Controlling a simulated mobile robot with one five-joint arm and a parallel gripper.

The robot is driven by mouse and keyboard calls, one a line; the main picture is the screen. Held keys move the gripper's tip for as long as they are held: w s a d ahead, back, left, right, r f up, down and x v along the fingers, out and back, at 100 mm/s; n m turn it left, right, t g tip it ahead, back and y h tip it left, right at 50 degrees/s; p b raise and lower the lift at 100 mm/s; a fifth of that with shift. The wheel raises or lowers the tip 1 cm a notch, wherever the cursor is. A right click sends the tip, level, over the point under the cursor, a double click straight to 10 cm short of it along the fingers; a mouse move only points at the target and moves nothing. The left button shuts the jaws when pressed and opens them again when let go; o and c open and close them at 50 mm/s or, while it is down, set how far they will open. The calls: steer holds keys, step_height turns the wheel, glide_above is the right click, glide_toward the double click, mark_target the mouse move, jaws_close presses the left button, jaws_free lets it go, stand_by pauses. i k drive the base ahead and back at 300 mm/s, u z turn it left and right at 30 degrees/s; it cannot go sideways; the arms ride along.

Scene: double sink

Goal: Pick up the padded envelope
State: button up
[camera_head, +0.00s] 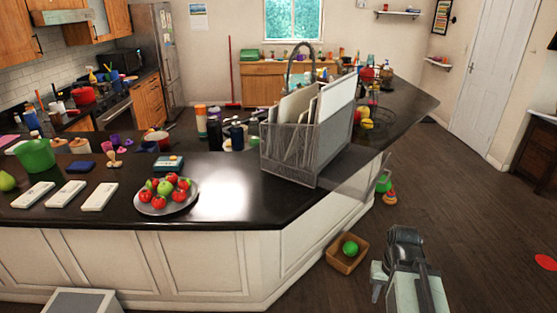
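I cannot pick out a padded envelope for certain. Flat upright items stand in a grey wire-mesh holder (325,150) on the dark counter: a tan one (293,104) at the left and a wide white one (338,97) at the right. Either could be the envelope; their lower parts are behind the mesh. My gripper (403,236) is at the lower right, over the floor beside the counter's end, apart from the holder. Its fingers are not clear from here, and I see nothing held in it.
A plate of apples (166,196) and several white slabs (66,193) lie on the counter left of the holder. A grey see-through panel (358,183) juts out below the holder. A wooden box (347,260) with a green ball stands on the floor. Floor at right is mostly clear.

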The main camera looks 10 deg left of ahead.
mark_target(63, 197)
steer(key=u, duration=1.65)
steer(key=k, duration=1)
steer(key=u, duration=0.3)
steer(key=i, duration=1)
steer(key=k, duration=0.6)
steer(key=u, duration=0.55)
steer(key=i, duration=1.55)
steer(key=u, duration=0.75)
